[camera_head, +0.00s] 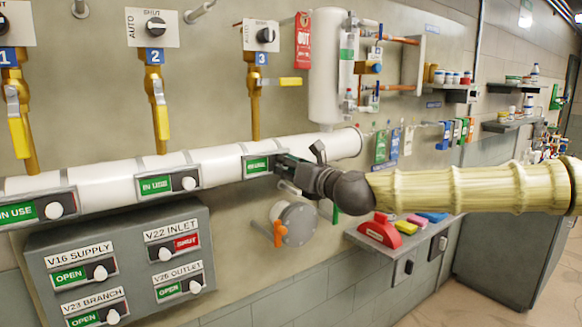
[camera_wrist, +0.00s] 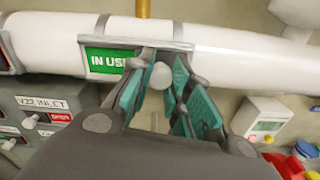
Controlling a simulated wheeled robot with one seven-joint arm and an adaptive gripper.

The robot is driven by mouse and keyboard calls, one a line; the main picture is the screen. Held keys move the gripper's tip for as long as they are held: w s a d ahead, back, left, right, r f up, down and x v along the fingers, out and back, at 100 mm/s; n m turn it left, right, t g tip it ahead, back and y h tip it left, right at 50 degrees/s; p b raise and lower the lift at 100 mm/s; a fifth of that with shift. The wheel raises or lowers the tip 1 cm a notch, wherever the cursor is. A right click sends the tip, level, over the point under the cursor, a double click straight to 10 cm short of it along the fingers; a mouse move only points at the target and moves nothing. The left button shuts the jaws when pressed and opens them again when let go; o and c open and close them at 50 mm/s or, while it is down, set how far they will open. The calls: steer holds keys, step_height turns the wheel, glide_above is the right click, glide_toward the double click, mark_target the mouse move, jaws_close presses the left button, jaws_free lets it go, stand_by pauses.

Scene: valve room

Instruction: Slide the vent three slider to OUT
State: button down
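The vent three slider (camera_head: 257,165) is a small plate on the white pipe under the blue number 3. Its window shows green IN USE, and it also shows in the wrist view (camera_wrist: 108,61). Its round pale knob (camera_wrist: 160,76) sits at the right end of the green window. In the head view my gripper hides the knob. My gripper (camera_head: 284,163) reaches in from the right. In the wrist view its teal-padded fingertips (camera_wrist: 162,62) stand on both sides of the knob. I cannot tell whether they press on it.
The vent two slider (camera_head: 168,184) is left on the same pipe. Below hangs a grey panel (camera_head: 190,222) with several labelled sliders. A round valve with an orange handle (camera_head: 280,234) is under my gripper. A shelf (camera_head: 405,250) holds a red block at lower right.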

steer(key=shift+s+a+f+b, duration=0.1)
steer(key=shift+s+a+b, duration=0.55)
steer(key=shift+a, duration=0.2)
steer(key=shift+s+a+r+b, duration=0.1)
steer(key=shift+s+a+b, duration=0.55)
steer(key=shift+a, duration=0.2)
steer(key=shift+s+a+f+b, duration=0.1)
steer(key=shift+s+a+b, duration=0.45)
steer(key=shift+a+b, duration=0.25)
steer(key=c, duration=1.5)
jaws_free()
steer(key=shift+o, duration=0.4)
steer(key=shift+a, duration=0.1)
steer(key=shift+f, duration=0.1)
steer(key=shift+s, duration=0.15)
